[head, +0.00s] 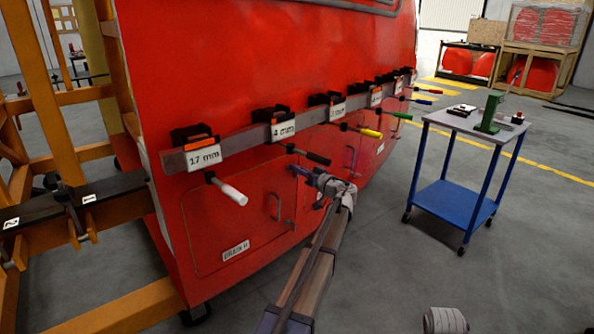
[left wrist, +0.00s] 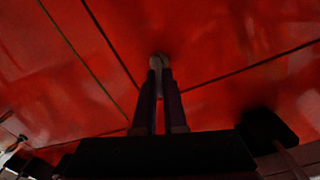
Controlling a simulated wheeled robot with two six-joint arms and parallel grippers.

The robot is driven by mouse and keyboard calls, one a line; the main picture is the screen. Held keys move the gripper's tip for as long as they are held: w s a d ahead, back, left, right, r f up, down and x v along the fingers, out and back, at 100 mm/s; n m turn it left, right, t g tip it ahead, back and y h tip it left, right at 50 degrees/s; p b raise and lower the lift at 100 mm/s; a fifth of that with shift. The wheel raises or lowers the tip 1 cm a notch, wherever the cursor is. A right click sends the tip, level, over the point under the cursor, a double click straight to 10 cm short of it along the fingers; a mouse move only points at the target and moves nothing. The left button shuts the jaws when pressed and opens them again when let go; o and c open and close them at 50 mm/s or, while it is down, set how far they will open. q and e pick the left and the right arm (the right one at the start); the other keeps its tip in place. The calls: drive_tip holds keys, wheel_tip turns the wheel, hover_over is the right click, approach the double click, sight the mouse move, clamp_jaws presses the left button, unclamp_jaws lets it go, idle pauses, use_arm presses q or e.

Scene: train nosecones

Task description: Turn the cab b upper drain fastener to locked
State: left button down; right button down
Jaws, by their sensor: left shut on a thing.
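My left gripper (head: 297,171) reaches up to the lower side of the red nosecone (head: 270,60). In the left wrist view its two fingers (left wrist: 158,72) are close together and shut on a small round grey fastener (left wrist: 158,61). The fastener sits on the red surface near where dark panel seams meet. Its turned position cannot be read, as the fingers cover most of it. In the head view the fastener is hidden at the fingertips. A labelled hatch panel (head: 215,235) with small handles lies to the left.
A grey rail (head: 240,138) on the nosecone holds several size-labelled clamps and tools with coloured handles, just above my gripper. A blue trolley (head: 455,200) stands to the right. An orange frame (head: 120,310) stands at left. The floor between nosecone and trolley is clear.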

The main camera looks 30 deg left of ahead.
use_arm(q)
drive_tip(key=m, duration=0.3)
drive_tip(key=shift+w+f+m, duration=0.1)
drive_tip(key=shift+w+m, duration=0.1)
drive_tip(key=shift+m, duration=0.2)
drive_tip(key=m, duration=0.6)
drive_tip(key=f+m+b, duration=0.1)
drive_tip(key=m, duration=0.3)
drive_tip(key=shift+w+d, duration=0.15)
drive_tip(key=shift+w, duration=0.05)
drive_tip(key=c, duration=1)
unclamp_jaws()
drive_tip(key=shift+d, duration=0.1)
drive_tip(key=v, duration=0.7)
drive_tip(key=shift+s+d, duration=0.15)
drive_tip(key=shift+d, duration=0.1)
